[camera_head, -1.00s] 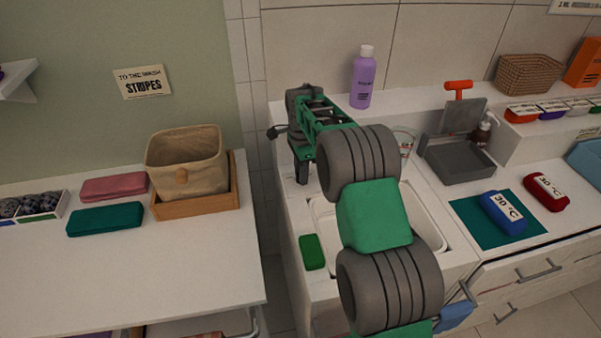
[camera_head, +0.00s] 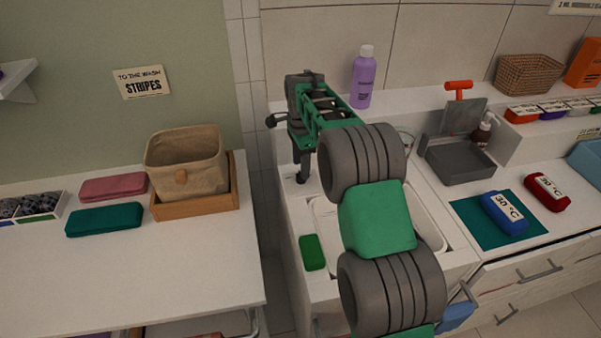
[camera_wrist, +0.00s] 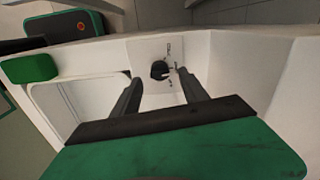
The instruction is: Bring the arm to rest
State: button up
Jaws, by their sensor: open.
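My green and grey arm reaches over the white sink unit (camera_head: 290,220) in the head view. My gripper (camera_head: 302,178) hangs at the far left of the sink, its fingers pointing down. In the wrist view my gripper (camera_wrist: 158,88) shows two dark fingers spread apart with nothing between them. Beyond the fingertips is a black knob (camera_wrist: 160,69) on a white surface with small marks around it. The fingers look apart from the knob, though the exact gap is hard to tell.
A green block (camera_head: 312,252) lies on the sink's left rim. A purple bottle (camera_head: 363,78) stands on the back ledge. A grey tray (camera_head: 460,164) and a blue 30 °C pack (camera_head: 504,213) are to the right. A fabric basket (camera_head: 187,162) stands on the left table.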

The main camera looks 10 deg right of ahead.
notch_tip(320, 180, up, 4)
jog(key=shift+r, duration=0.1)
dwell(0.4)
jog(key=s+r+n+t, duration=0.1)
jog(key=s+r+n, duration=0.3)
jog(key=s, duration=0.4)
jog(key=s+r+n+t, duration=0.1)
jog(key=s+r+n, duration=0.2)
jog(key=s+n, duration=0.3)
jog(key=s+f+n, duration=0.2)
jog(key=s+n, duration=0.1)
jog(key=s, duration=0.5)
jog(key=s+f+n+t, duration=0.1)
jog(key=s+f+n, duration=0.2)
jog(key=s, duration=0.5)
jog(key=shift+s+a+n, duration=0.25)
jog(key=shift+a+n, duration=0.05)
jog(key=shift+a, duration=0.1)
jog(key=shift+c, duration=0.4)
